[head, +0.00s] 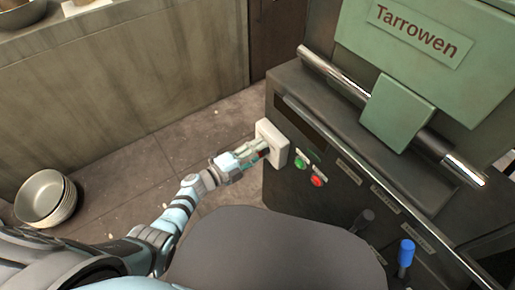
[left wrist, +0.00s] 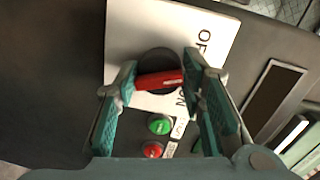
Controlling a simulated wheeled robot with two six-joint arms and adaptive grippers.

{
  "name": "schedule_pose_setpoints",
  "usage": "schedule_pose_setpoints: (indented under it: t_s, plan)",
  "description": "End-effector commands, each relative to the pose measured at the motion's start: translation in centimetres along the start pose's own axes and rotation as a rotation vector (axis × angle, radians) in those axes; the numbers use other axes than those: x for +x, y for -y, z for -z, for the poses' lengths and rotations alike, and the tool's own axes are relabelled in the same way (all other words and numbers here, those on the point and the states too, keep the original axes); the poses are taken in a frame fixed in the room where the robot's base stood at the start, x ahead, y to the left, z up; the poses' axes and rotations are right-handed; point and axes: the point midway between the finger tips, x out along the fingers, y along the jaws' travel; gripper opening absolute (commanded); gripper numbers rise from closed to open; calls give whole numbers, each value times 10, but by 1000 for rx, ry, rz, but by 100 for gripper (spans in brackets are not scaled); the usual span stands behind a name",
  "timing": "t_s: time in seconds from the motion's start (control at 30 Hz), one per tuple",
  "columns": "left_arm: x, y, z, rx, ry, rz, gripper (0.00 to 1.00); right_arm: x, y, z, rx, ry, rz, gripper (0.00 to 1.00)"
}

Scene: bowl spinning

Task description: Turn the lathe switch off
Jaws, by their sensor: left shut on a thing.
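The lathe switch is a white plate (head: 277,137) on the corner of the dark lathe front. The plate (left wrist: 125,40) also shows in the left wrist view, with a dark round hub and a red handle (left wrist: 160,79). Partly visible OFF lettering is at its upper right and ON lettering below the handle. The handle lies nearly level across the hub in that view. My left gripper (head: 260,150) reaches the switch, and its teal fingers (left wrist: 162,77) are closed on the red handle, one at each end. My right gripper is not in view.
A green button (head: 300,162) and a red button (head: 317,181) sit just beside the switch. A blue-handled lever (head: 406,252) and a dark knob (head: 364,220) are further right. Stacked bowls (head: 45,196) stand on the floor at left. Tiled floor is open left of the lathe.

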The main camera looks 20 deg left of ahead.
Motion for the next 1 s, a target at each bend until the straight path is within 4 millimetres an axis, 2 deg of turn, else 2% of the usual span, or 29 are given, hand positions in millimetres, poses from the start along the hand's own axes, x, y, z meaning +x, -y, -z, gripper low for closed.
schedule_pose_setpoints:
  t_s: [0.2,0.5,1.0]
  plan:
    - [0,3,-1,-174,-13,-5,8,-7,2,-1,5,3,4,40]
    - [1,2,-2,-335,-25,-13,8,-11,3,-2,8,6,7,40]
    - [1,3,-2,-391,-28,-13,8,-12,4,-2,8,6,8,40]
